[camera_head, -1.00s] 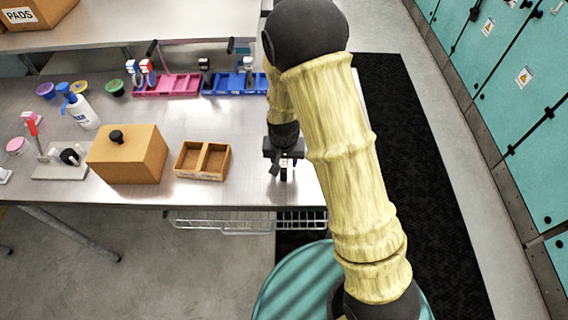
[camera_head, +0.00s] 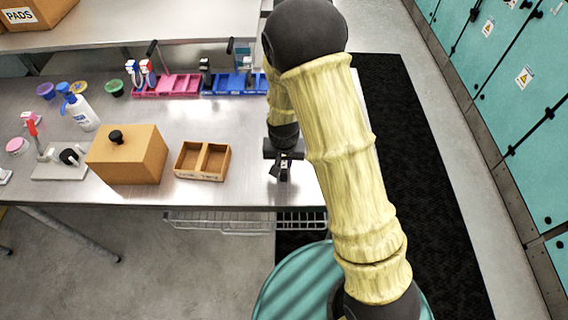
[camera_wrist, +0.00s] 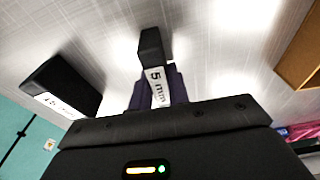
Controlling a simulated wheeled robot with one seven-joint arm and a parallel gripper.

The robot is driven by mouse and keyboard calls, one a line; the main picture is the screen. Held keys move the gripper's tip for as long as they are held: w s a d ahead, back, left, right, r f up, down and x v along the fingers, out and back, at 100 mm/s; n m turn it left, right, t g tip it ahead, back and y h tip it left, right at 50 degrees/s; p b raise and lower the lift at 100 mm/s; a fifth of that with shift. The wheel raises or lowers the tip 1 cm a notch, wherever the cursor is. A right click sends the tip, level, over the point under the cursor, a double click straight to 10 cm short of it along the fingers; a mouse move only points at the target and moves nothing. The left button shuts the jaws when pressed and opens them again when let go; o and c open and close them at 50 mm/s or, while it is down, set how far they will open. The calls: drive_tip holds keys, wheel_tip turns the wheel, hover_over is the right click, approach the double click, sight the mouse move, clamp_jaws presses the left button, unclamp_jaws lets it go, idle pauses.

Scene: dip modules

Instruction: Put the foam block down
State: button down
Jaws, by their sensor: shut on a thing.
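My gripper (camera_head: 283,170) is over the front right part of the steel bench. In the wrist view my gripper (camera_wrist: 157,92) is shut on a dark foam block (camera_wrist: 151,45) with a white label reading "5 mm". The fingers cover the block's sides. In the head view the block is small and dark, hard to separate from the fingers. I cannot tell whether its far end touches the bench top.
A second black block (camera_wrist: 66,86) with a white label is left of the held one in the wrist view. A two-compartment wooden tray (camera_head: 203,177), a lidded brown box (camera_head: 145,160) and pink (camera_head: 180,86) and blue (camera_head: 225,86) trays are on the bench (camera_head: 235,135).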

drive_tip(key=shift+r, duration=0.1)
wheel_tip(320, 180, up, 10)
drive_tip(key=shift+r+b, duration=0.15)
drive_tip(key=shift+b, duration=0.4)
idle(0.6)
